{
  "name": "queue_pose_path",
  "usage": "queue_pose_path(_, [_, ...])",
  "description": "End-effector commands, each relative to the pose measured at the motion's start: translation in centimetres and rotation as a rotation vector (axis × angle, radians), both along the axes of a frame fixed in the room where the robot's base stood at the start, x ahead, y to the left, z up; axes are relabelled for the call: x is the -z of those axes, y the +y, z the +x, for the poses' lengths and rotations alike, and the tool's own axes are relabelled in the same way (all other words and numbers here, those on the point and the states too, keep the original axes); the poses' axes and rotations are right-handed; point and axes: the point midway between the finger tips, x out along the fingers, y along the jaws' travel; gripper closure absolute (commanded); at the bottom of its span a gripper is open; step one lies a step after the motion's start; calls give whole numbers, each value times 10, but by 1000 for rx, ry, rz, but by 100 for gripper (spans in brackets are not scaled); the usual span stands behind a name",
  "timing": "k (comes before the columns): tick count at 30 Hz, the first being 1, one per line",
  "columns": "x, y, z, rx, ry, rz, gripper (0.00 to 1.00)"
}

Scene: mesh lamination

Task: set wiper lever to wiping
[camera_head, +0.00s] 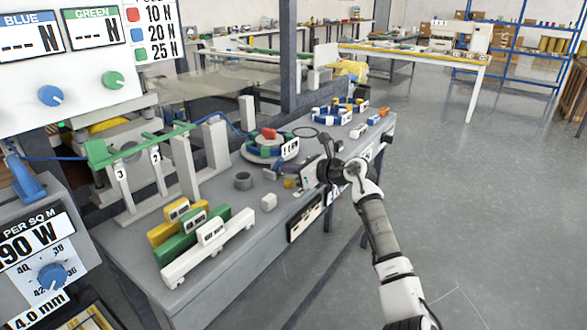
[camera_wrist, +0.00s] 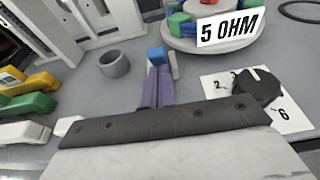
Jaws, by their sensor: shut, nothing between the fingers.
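My gripper (camera_wrist: 158,72) shows in the wrist view as two purple fingers side by side with no gap, reaching forward from a dark bolted bar. In the head view its purple fingers (camera_head: 289,170) are low over the bench. A small blue block (camera_wrist: 156,55) with a pale piece beside it stands right at the fingertips; it may be the wiper lever, but I cannot tell its setting or whether the fingers touch it. A black pointer knob (camera_wrist: 256,88) sits on a white plate marked 2 and 6, right of the fingers.
A round stand (camera_wrist: 208,42) labelled 5 OHM is just beyond the fingers. A grey ring (camera_wrist: 115,64) stands to the left. Yellow, green and white bars (camera_head: 205,247) lie at the bench's front left. A white cube (camera_head: 268,202) is near the front edge.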

Motion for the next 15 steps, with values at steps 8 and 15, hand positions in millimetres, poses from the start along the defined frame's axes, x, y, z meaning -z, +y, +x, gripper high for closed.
queue_pose_path(8, [-2,0,0,0,9,-12,100])
queue_pose_path(15, [-5,2,1,0,35,-49,100])
